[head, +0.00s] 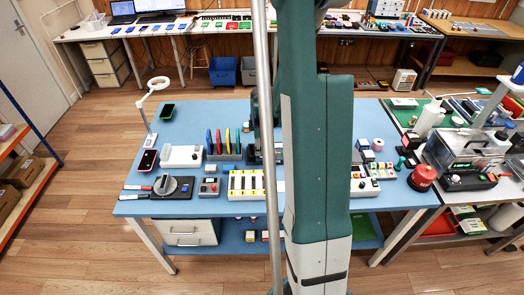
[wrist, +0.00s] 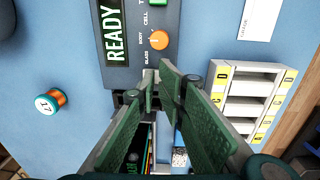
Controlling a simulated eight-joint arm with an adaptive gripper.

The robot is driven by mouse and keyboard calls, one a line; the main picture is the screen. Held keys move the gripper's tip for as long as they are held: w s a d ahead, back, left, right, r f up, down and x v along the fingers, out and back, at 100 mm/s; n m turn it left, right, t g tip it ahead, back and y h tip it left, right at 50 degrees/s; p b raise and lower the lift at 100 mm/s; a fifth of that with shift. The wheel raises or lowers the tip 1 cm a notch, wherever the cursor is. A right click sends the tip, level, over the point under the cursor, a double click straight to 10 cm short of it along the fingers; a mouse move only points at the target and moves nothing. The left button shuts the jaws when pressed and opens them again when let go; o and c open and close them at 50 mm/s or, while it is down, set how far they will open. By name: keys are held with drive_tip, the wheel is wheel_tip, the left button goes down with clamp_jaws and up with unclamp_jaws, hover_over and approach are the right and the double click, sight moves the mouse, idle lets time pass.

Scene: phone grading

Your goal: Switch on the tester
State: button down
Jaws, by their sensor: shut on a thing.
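The tester (wrist: 170,20) is a dark grey box at the top middle of the wrist view. I cannot tell what that part is. In the head view my arm hides most of the tester and the gripper.
An orange and teal roll marked 17 (wrist: 50,102) lies left. In the head view, coloured upright panels (head: 228,141) and a white box (head: 181,156) stand on the blue table (head: 190,118).

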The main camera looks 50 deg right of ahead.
drive_tip(key=shift+s+a+f, duration=0.1)
drive_tip(key=shift+s+a, duration=0.15)
drive_tip(key=shift+s, duration=0.05)
wheel_tip(320, 180, up, 5)
drive_tip(key=shift+w+d+f+p, duration=0.15)
drive_tip(key=shift+f+p, duration=0.05)
drive_tip(key=shift+p, duration=0.9)
wheel_tip(320, 180, up, 10)
drive_tip(key=shift+f+p, duration=0.15)
drive_tip(key=shift+p, duration=0.15)
drive_tip(key=a+r+m+t, duration=0.1)
drive_tip(key=a+r, duration=0.3)
drive_tip(key=a, duration=0.3)
drive_tip(key=s+a+r+m+t+b, duration=0.1)
drive_tip(key=a+r+m, duration=0.1)
drive_tip(key=a+r, duration=0.35)
drive_tip(key=a+r+m+t, duration=0.1)
drive_tip(key=a+r, duration=0.1)
drive_tip(key=a, duration=0.7)
drive_tip(key=s+a+r+m+t, duration=0.1)
drive_tip(key=s+a+m+t, duration=0.1)
drive_tip(key=s+a, duration=0.3)
drive_tip(key=s+a+r+m+t+b, duration=0.1)
drive_tip(key=s+a, duration=0.5)
drive_tip(key=a, duration=0.8)
drive_tip(key=shift+s+a+r+m+t+b, duration=0.35)
drive_tip(key=shift+r+m, duration=0.2)
drive_tip(key=shift+m, duration=0.45)
